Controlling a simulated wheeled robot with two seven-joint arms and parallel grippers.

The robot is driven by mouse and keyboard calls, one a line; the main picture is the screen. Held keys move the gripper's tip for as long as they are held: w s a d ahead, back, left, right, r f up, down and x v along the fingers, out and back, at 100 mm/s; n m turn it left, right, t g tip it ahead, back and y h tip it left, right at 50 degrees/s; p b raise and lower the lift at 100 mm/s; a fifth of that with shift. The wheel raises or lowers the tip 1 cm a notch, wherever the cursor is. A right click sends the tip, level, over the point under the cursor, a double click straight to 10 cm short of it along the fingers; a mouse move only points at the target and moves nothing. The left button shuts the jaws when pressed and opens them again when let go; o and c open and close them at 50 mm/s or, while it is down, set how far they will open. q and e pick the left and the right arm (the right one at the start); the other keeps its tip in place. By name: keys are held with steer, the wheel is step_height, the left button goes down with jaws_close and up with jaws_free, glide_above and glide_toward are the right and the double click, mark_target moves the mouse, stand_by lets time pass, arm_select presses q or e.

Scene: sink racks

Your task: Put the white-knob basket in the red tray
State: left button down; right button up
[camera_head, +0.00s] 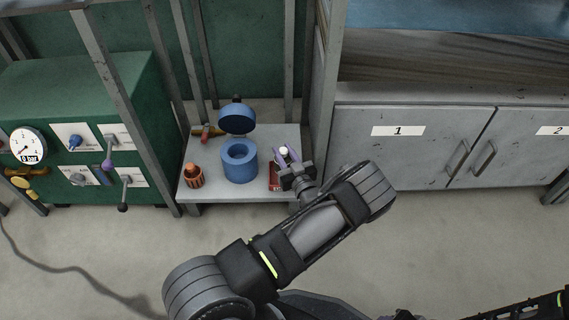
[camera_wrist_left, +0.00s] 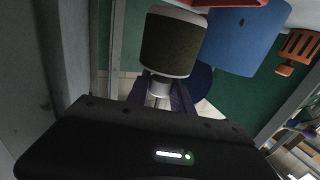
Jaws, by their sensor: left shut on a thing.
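The white-knob basket (camera_wrist_left: 172,45) is a dark mesh cup with a pale rim in the left wrist view. My left gripper (camera_wrist_left: 160,90) is shut on its white knob. In the head view, my left gripper (camera_head: 286,160) is at the right side of the small grey table, with the white knob (camera_head: 283,151) between its fingers; the arm and fingers hide most of the basket. A strip of the red tray (camera_head: 274,180) shows just left of the gripper, and a red edge (camera_wrist_left: 215,3) shows at the top of the wrist view. Whether the basket touches the tray cannot be told.
A blue round container (camera_head: 240,165) with its blue lid (camera_head: 237,118) raised stands left of the gripper. An orange basket (camera_head: 193,177) stands farther left. Grey posts (camera_head: 325,90) rise beside the table; a green panel (camera_head: 80,125) with handles is at left, grey cabinets (camera_head: 410,150) at right.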

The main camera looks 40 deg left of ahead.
arm_select(q)
step_height(320, 180, down, 5)
steer(key=b, duration=0.2)
steer(key=shift+r+b, duration=0.15)
steer(key=shift+b, duration=0.2)
steer(key=shift+w+f+b, duration=0.15)
steer(key=shift+f+b, duration=0.1)
steer(key=shift+b, duration=0.05)
steer(key=shift+r, duration=0.15)
steer(key=shift+f, duration=0.25)
steer(key=c, duration=1.1)
jaws_free()
steer(key=shift+r, duration=0.1)
steer(key=shift+r, duration=0.1)
